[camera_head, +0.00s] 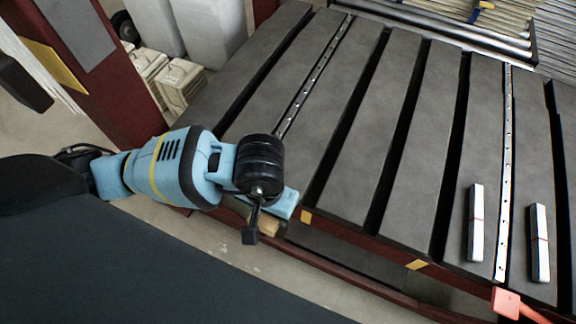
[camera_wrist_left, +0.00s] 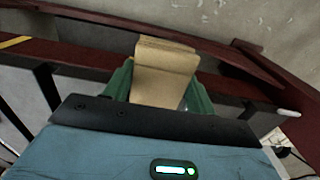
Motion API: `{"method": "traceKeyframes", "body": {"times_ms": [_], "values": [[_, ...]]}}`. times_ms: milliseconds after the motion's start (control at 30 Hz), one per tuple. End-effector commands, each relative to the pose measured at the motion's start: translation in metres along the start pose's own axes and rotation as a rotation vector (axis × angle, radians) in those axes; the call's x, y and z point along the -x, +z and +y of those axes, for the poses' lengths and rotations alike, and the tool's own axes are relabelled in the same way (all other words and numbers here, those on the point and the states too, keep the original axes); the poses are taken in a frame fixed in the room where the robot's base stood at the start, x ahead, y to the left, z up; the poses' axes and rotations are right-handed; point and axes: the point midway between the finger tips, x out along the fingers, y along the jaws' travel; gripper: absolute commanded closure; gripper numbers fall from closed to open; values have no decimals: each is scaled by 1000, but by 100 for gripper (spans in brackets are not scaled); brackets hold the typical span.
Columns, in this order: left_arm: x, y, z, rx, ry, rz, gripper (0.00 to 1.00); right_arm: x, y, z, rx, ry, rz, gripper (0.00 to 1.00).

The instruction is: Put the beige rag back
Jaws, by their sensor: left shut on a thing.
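The beige rag (camera_wrist_left: 165,58) is a folded, flat-looking piece of cloth. In the left wrist view it is between the two green fingers of my left gripper (camera_wrist_left: 158,88), which is shut on it. The rag sticks out past the fingertips. In the head view only a small beige part of the rag (camera_head: 264,226) shows below my left gripper (camera_head: 268,218), at the front edge of the slatted table. The rest is hidden by the gripper and wrist. My right gripper is in neither view.
The grey slatted table (camera_head: 420,150) has dark gaps and metal strips. Two light bars (camera_head: 476,222) (camera_head: 540,243) lie on it at the right. A red-orange piece (camera_head: 507,302) is at its front right corner. A dark red post (camera_head: 105,75) stands at left. The middle slats are clear.

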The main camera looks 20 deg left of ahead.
Motion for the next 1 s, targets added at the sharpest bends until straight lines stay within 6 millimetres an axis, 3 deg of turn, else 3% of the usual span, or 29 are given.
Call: {"method": "traceKeyframes", "body": {"times_ms": [300,500,867,1000], "values": [[-10,-74,-12,3,0,-2,66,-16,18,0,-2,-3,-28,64],[-13,-111,-17,1,2,-2,66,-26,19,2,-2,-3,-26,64],[-12,-127,-20,0,0,1,66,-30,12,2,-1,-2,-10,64],[-20,-133,-21,0,2,-5,66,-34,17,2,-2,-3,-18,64]]}}
